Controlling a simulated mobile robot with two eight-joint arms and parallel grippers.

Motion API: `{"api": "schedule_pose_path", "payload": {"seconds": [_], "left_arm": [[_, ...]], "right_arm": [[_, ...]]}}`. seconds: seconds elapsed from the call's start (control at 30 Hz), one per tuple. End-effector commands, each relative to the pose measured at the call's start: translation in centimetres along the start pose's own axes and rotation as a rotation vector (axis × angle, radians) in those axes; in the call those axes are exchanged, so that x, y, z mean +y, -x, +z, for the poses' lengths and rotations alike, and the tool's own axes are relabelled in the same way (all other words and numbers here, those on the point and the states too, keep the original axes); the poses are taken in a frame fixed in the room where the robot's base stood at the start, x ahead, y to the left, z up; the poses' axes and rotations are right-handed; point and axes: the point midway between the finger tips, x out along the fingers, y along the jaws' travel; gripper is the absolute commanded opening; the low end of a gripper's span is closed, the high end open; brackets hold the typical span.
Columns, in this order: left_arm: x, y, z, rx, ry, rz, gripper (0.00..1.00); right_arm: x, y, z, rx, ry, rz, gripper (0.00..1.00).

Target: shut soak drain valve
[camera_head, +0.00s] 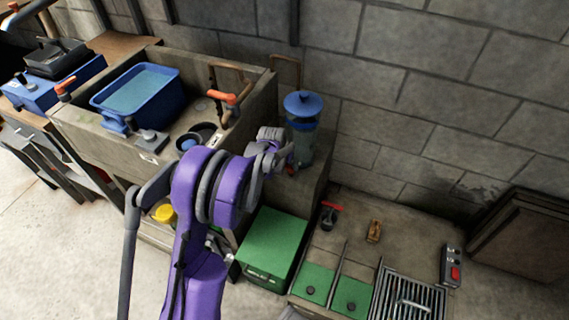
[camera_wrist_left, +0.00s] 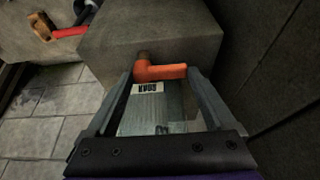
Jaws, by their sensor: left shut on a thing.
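An orange lever handle (camera_wrist_left: 160,73) sits between the two fingertips of my left gripper (camera_wrist_left: 158,76) in the left wrist view, and the gripper is shut on it. A white label (camera_wrist_left: 148,88) that seems to read SOAK, upside down, is just below the handle. In the head view my left gripper (camera_head: 273,145) is beside the clear cylinder with a blue lid (camera_head: 303,103), and the handle is mostly hidden there. My right gripper is not in view.
A stone sink (camera_head: 100,125) holds a blue tub (camera_head: 140,95), with an orange-handled tap (camera_head: 222,97) at its right. A green box (camera_head: 270,240) stands below my arm. A red-handled valve (camera_head: 330,210) and a metal grate (camera_head: 410,290) are at right. A block wall closes the back.

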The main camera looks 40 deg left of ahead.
Motion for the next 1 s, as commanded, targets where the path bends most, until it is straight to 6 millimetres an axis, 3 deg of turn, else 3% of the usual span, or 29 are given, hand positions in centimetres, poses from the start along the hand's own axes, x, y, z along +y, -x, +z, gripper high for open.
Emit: {"api": "schedule_pose_path", "payload": {"seconds": [0.1,0.43,0.8,1.0], "left_arm": [[-0.1,0.0,0.0,0.001,-0.002,-0.002,1.00],[0.0,0.8,-0.1,0.001,-0.001,-0.001,1.00],[0.0,8.0,-0.1,0.001,-0.002,-0.001,1.00],[-0.1,10.4,0.0,0.001,-0.002,-0.002,1.00]], "right_arm": [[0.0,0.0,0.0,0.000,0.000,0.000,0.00],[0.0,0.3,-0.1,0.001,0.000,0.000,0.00],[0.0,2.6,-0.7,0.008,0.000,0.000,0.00],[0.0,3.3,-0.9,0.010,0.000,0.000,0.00]]}}
